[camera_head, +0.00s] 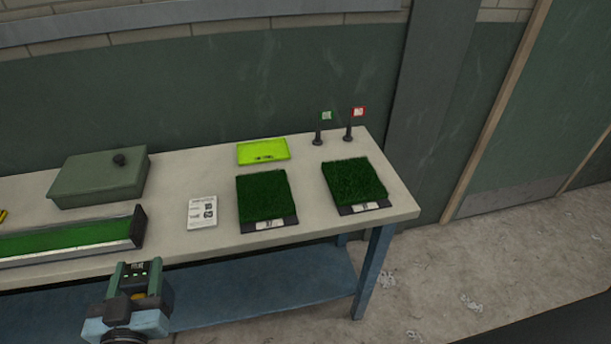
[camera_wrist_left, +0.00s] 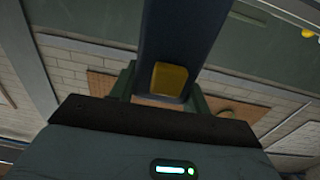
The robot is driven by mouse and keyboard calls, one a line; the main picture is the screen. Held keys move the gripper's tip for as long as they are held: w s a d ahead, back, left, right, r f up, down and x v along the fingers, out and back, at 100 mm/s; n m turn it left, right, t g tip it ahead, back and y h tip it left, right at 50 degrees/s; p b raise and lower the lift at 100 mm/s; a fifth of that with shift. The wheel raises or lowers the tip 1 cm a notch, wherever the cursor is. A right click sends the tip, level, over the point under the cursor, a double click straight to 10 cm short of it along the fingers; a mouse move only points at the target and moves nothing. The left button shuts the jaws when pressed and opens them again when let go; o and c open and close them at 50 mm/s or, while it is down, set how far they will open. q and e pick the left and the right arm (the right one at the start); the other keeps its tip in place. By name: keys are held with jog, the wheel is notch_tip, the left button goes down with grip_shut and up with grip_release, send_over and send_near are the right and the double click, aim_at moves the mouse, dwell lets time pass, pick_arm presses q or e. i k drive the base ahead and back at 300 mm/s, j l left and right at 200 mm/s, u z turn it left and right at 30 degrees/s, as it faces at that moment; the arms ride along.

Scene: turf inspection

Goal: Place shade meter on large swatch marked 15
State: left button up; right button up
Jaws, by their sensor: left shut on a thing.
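Two square dark-green turf swatches lie side by side on the table in the head view: a left swatch (camera_head: 265,196) and a right swatch (camera_head: 354,181). Each has a label on its front edge; the numbers are too small to read surely. My left gripper (camera_head: 138,278) is in front of the table's front edge, left of both swatches and apart from them. It is shut on a dark blue-grey device with a yellow patch, seemingly the shade meter (camera_wrist_left: 188,40), which shows between the fingers in the left wrist view. My right gripper is not in view.
On the table (camera_head: 318,232) are a green case (camera_head: 98,178), a long turf tray (camera_head: 65,240), a white card (camera_head: 202,213) and a lime-green panel (camera_head: 263,151). A green flag (camera_head: 326,116) and a red flag (camera_head: 358,112) stand behind the swatches.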

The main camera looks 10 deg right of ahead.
aim_at(354, 176)
jog(key=k+l+z, duration=0.1)
jog(key=l+z, duration=0.35)
jog(key=l, duration=0.2)
jog(key=l+z, duration=0.45)
jog(key=l, duration=0.25)
jog(key=i+j, duration=0.05)
